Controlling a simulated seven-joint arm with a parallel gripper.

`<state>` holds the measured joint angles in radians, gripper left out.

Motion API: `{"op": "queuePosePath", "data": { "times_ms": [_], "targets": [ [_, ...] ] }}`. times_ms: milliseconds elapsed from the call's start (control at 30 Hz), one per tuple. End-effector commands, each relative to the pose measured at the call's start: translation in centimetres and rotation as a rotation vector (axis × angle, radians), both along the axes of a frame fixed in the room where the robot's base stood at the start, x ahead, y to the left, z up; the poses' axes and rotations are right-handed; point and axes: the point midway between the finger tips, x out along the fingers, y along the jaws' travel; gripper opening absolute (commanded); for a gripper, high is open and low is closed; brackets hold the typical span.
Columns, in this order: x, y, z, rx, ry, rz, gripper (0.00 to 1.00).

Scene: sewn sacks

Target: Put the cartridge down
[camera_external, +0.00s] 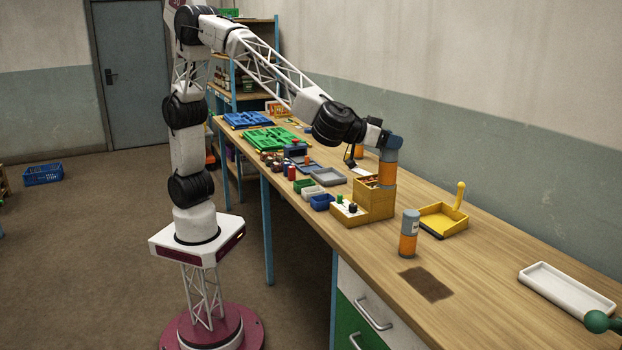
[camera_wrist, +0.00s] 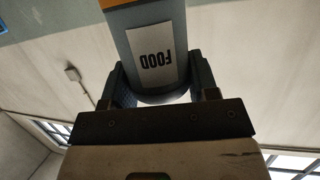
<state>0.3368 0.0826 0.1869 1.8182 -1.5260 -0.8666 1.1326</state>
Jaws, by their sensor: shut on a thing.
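My gripper (camera_external: 383,139) is shut on a cartridge (camera_external: 387,172), a cylinder with a grey-blue upper part and an orange lower part. It hangs roughly upright at the wooden box (camera_external: 375,207); I cannot tell whether its lower end is inside the box, touching it or above it. In the wrist view the cartridge (camera_wrist: 152,58) sits between the two fingers (camera_wrist: 160,88), with a white label reading FOOD. A second grey and orange cartridge (camera_external: 409,236) stands upright on the bench, right of and nearer than the box.
A yellow dustpan-like tray (camera_external: 441,222) lies right of the box, and a dark brown patch (camera_external: 427,284) nearer the front edge. A white tray (camera_external: 567,291) is at the far right. Small bins (camera_external: 321,202) and a grey tray (camera_external: 329,177) crowd the left. Bare bench (camera_external: 480,275) lies between patch and white tray.

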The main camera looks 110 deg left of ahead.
Motion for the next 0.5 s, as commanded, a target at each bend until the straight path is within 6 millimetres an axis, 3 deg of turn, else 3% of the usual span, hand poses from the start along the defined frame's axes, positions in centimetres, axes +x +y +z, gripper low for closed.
{"op": "queuePosePath", "data": {
  "times_ms": [100, 367, 500],
  "targets": [
    [-0.6, -2.4, 0.0, -0.001, 0.002, -0.012, 0.04],
    [-1.8, -6.4, 0.0, 0.000, 0.006, -0.031, 0.04],
    [-1.7, -6.1, -3.6, 0.002, 0.010, -0.028, 0.04]
  ]
}}
